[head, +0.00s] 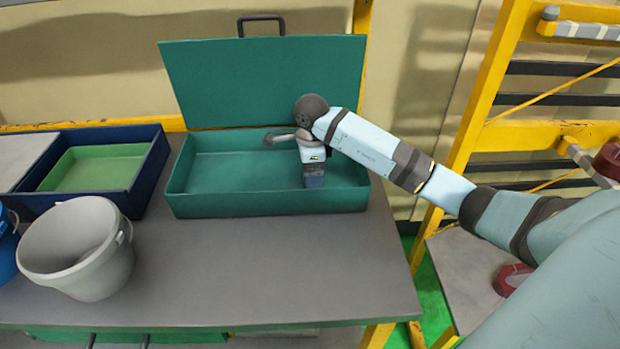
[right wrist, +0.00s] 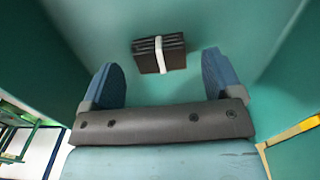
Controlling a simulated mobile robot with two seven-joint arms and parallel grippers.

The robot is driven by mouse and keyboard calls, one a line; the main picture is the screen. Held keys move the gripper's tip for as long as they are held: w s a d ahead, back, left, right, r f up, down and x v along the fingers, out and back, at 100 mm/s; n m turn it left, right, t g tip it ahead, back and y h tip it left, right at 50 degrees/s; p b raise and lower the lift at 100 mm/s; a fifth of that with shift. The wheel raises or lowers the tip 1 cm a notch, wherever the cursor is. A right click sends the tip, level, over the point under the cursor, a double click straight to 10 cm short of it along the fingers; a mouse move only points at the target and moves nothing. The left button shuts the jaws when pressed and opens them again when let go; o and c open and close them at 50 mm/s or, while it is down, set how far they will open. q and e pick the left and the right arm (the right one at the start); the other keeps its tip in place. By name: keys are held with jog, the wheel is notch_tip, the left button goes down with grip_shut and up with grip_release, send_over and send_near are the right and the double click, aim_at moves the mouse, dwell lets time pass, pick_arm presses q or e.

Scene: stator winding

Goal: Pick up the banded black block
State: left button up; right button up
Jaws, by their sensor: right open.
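The banded black block (right wrist: 147,55) shows in the right wrist view. It is dark, with a white band around it, and lies on the floor of the teal box. It sits ahead of and between the fingers of my right gripper (right wrist: 163,78), apart from them. That gripper is open and empty. In the head view my right gripper (head: 313,178) points down inside the open teal box (head: 235,205), right of its middle. The block is hidden there. My left gripper is in neither view.
The box's teal lid (head: 265,75) stands raised at the back. A blue bin (head: 158,150) with a green tray (head: 95,168) stands left of the box. A grey bucket (head: 85,262) stands front left. The table (head: 260,270) is clear in front of the box. Yellow racks (head: 480,110) rise at right.

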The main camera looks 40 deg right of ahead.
jog(key=shift+f, duration=0.95)
jog(key=shift+c, duration=0.2)
jog(key=c, duration=1)
jog(key=shift+o, duration=0.2)
